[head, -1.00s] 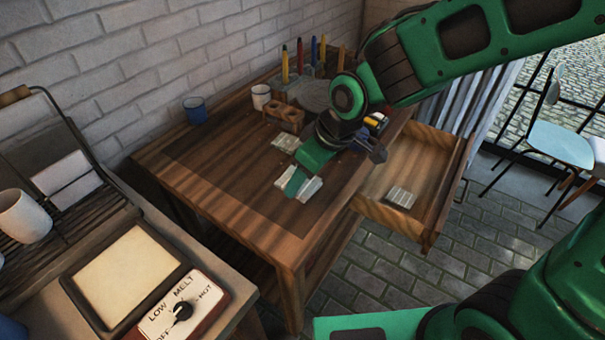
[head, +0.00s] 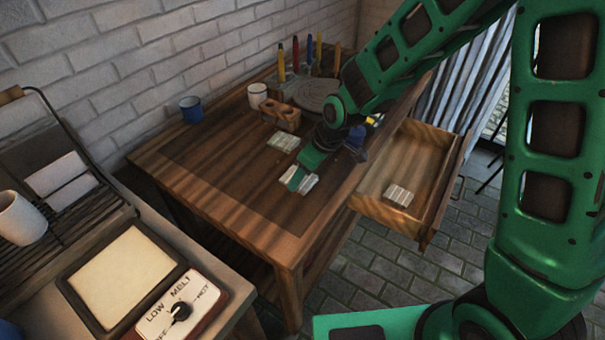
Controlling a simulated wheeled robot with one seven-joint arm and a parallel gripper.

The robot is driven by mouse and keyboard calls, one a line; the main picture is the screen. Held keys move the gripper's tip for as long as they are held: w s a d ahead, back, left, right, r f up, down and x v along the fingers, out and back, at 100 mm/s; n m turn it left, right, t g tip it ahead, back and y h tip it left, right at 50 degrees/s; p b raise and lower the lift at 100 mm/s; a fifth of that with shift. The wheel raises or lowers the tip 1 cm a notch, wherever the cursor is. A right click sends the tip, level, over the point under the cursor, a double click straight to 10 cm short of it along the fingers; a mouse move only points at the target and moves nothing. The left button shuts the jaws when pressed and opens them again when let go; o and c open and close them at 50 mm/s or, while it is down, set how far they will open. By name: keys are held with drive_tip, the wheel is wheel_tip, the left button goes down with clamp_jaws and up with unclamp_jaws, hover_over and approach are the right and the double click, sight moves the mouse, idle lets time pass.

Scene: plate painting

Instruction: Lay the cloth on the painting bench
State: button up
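The painting bench (head: 220,185) is a wooden table with a darker top. A small folded pale cloth (head: 310,184) is at its front right part, directly at my gripper (head: 295,180). The gripper points down, with a green finger across the cloth's middle. The finger hides part of the cloth, and I cannot tell whether the fingers are closed on it or whether it lies flat on the wood. A second folded cloth (head: 284,141), pale greenish, lies farther back on the bench. A third, light striped one (head: 398,195) lies in the open drawer (head: 428,165).
A wooden block holder (head: 281,116), a white mug (head: 257,95), a blue mug (head: 191,109) and a grey round disc (head: 315,94) stand at the back. Upright coloured tools are behind. A warming plate (head: 125,275) is front left. The bench's left half is clear.

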drive_tip(key=shift+f, duration=0.2)
drive_tip(key=o, duration=1)
drive_tip(key=shift+o, duration=0.2)
drive_tip(key=v, duration=1.2)
